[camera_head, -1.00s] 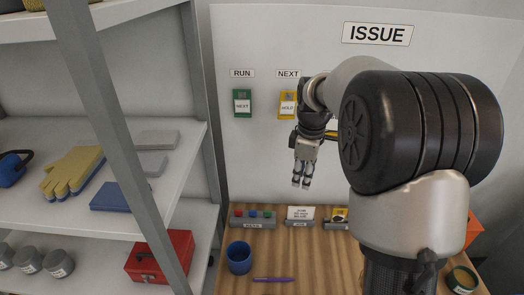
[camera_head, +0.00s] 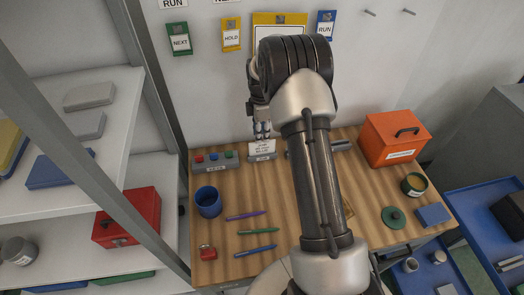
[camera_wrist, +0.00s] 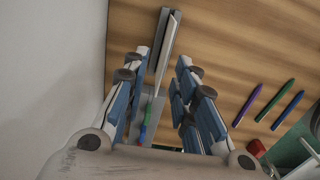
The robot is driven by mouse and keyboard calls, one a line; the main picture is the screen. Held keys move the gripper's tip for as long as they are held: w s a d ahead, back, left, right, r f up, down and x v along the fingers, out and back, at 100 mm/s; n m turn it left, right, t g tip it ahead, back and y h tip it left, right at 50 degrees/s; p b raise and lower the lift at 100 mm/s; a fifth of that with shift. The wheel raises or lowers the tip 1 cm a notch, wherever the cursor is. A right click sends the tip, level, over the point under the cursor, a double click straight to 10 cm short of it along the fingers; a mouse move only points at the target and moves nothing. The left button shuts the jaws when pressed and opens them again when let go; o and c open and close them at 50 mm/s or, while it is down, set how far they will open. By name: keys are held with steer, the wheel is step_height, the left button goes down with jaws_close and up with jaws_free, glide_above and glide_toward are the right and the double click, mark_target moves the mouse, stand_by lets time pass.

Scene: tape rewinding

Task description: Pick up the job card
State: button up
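The job card (camera_head: 263,147) is a small white card with print, standing in a grey holder (camera_head: 262,158) at the back of the wooden bench. In the wrist view the card (camera_wrist: 168,48) shows nearly edge-on as a pale strip along its holder. My gripper (camera_head: 262,132) points down just above the card in the head view. In the wrist view my gripper (camera_wrist: 161,62) is open, with its fingers either side of the line of the card and holder. Nothing is held. I cannot tell whether the fingertips overlap the card in height.
A button box (camera_head: 214,159) stands left of the holder, close to it. A blue cup (camera_head: 208,201), several pens (camera_head: 258,231) and a red padlock (camera_head: 207,252) lie nearer. An orange box (camera_head: 394,138) stands right. Wall tags hang behind.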

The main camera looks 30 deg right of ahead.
mark_target(262, 145)
steer(key=f, duration=0.2)
steer(key=f+b, duration=0.1)
steer(key=f, duration=0.3)
steer(key=shift+s+f, duration=0.25)
steer(key=shift+f, duration=0.05)
steer(key=shift+r, duration=0.1)
steer(key=shift+c, duration=0.5)
jaws_close()
